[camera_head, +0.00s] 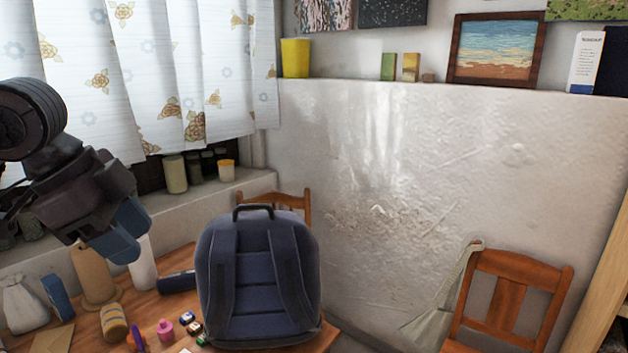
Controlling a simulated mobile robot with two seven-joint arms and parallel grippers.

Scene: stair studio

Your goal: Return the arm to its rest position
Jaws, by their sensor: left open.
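My left arm comes in from the left edge and is raised above the left part of the wooden table (62,328). My left gripper (126,238) points down and to the right, with its bluish fingers apart from the things below it. It is open, and I see nothing held in it. Part of a white cylinder behind the fingers is hidden by them. My right gripper is not in view.
A dark blue backpack (258,272) stands upright on the table. A wooden chair (510,305) stands at right.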

